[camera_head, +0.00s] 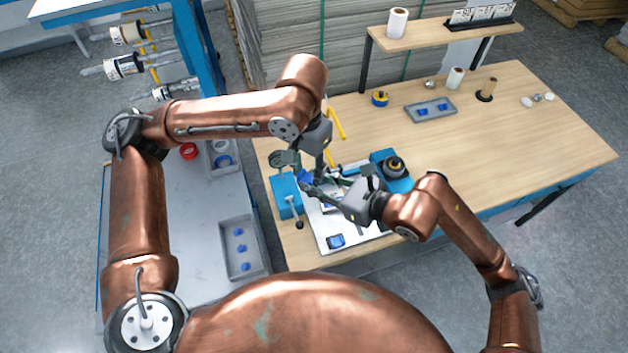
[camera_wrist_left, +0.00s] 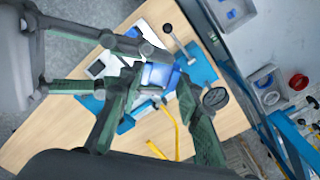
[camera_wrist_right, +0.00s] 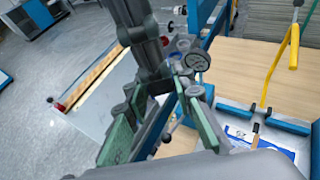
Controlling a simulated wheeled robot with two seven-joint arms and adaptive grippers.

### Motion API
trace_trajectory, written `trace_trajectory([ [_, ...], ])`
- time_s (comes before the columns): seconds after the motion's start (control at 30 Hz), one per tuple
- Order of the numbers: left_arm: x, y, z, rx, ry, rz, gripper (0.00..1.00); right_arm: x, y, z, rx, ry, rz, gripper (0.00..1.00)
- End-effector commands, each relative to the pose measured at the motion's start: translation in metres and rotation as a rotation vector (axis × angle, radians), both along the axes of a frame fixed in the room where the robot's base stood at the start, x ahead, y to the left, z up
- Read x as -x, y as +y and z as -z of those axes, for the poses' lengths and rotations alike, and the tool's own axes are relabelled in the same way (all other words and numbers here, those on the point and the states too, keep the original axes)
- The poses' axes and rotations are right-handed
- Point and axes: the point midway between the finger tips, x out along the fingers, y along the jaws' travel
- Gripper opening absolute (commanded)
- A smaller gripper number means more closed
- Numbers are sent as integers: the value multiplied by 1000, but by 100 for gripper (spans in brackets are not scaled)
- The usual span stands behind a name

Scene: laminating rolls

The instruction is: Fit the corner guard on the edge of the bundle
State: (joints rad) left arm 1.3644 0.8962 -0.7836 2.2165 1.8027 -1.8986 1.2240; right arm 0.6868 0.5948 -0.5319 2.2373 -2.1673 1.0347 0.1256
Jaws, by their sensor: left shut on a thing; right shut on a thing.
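A small blue piece that looks like the corner guard (camera_head: 305,176) is at the fingertips of both grippers, above the work board. My left gripper (camera_head: 316,179) comes down from above and is shut on it. In the left wrist view the blue piece (camera_wrist_left: 160,75) shows between the left fingertips. My right gripper (camera_head: 312,186) reaches in from the right and is shut at the same piece, its fingers partly hiding it. In the right wrist view the fingers (camera_wrist_right: 155,115) hide what they hold. The bundle is largely hidden by the grippers, and I cannot make it out clearly.
A blue clamp-like fixture (camera_head: 285,195) stands left, a blue device (camera_head: 392,172) right. A grey tray (camera_head: 258,262) with several blue pieces lies on the side table.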

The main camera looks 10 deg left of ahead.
Motion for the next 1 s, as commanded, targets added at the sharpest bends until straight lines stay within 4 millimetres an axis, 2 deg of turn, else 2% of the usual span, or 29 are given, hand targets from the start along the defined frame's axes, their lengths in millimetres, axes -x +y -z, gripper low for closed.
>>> trace_trajectory([
  [0.33,1,1,1,-3,3,1,52,-2,-1,0,2,-1,5,0],
  [0.67,0,1,-4,-3,1,0,52,-1,-1,0,0,-1,3,0],
  [0.77,0,1,-15,-2,-2,-1,52,-1,-1,0,0,-1,3,0],
  [1.0,0,1,-65,-2,-2,-1,52,-1,-1,0,0,-1,3,0],
])
